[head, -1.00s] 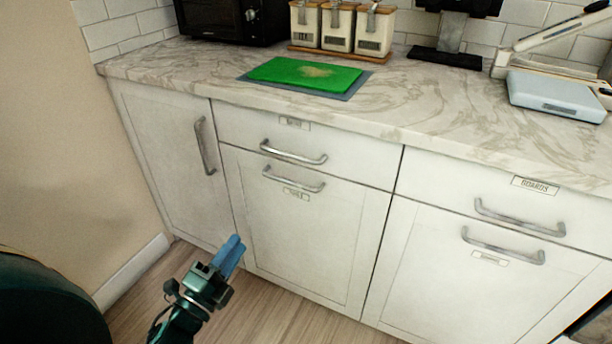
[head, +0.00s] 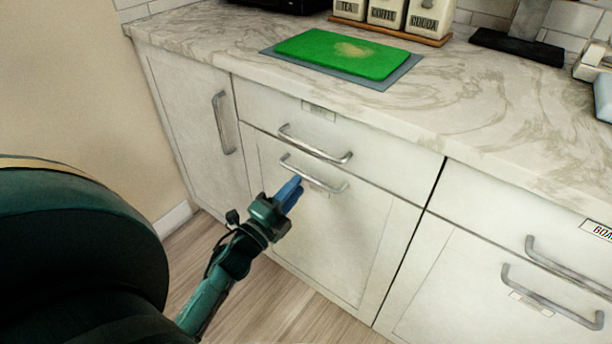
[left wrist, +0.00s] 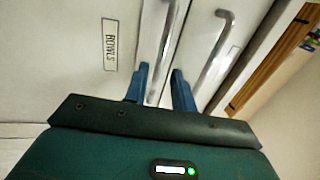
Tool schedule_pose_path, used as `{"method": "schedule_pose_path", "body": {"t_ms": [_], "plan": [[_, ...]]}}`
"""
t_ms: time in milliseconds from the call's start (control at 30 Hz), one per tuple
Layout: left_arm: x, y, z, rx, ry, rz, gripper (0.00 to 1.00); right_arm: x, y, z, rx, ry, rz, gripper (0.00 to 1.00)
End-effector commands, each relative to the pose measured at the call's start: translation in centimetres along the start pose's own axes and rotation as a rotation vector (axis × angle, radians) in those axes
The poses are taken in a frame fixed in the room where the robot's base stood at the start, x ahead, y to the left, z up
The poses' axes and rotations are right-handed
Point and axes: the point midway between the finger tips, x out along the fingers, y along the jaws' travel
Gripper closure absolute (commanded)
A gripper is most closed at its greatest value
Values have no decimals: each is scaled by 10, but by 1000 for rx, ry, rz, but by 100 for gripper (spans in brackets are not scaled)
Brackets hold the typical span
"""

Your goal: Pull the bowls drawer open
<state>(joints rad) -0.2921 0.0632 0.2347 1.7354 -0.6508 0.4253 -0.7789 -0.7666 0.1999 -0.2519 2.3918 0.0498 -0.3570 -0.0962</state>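The bowls drawer (head: 320,240) is the tall lower front in the middle cabinet, and it looks shut. Its label (left wrist: 110,45) reads BOWLS in the left wrist view. Its silver bar handle (head: 328,179) runs along its top edge; the handle (left wrist: 166,40) also shows in the left wrist view. My left gripper (head: 291,187) is at this handle in the head view, its blue fingertips near the left part. In the left wrist view the gripper (left wrist: 160,85) is open, with the handle appearing between its fingers. I cannot tell whether they touch. My right gripper is not in view.
A shallow drawer (head: 395,160) with its own handle (head: 310,145) sits just above. A narrow door (head: 190,120) stands left. Another labelled cabinet (head: 470,250) stands right. The marble counter (head: 450,100) overhangs and carries a green cutting board (head: 345,52). Wooden floor (head: 290,310) is clear in front.

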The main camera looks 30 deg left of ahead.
Motion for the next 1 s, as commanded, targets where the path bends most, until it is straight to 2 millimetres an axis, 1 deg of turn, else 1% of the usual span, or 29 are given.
{"method": "schedule_pose_path", "body": {"t_ms": [33, 100, 200, 300, 433, 667, 900, 1000], "plan": [[11, 0, 0, 1, 2, -3, 74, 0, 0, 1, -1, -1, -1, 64], [23, 0, 0, 1, 1, -3, 74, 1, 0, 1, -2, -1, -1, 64], [35, 0, 0, 0, 1, -1, 74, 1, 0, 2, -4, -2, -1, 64], [43, 0, 0, 0, 0, -1, 74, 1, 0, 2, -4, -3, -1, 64], [47, 0, 0, 0, 0, 1, 74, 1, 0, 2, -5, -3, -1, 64], [47, 0, 0, 0, 0, 1, 74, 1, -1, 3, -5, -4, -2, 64], [47, 0, 0, 0, 0, 1, 94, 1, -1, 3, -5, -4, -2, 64], [47, 0, 0, 0, 0, 1, 100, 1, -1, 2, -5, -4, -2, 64]]}}
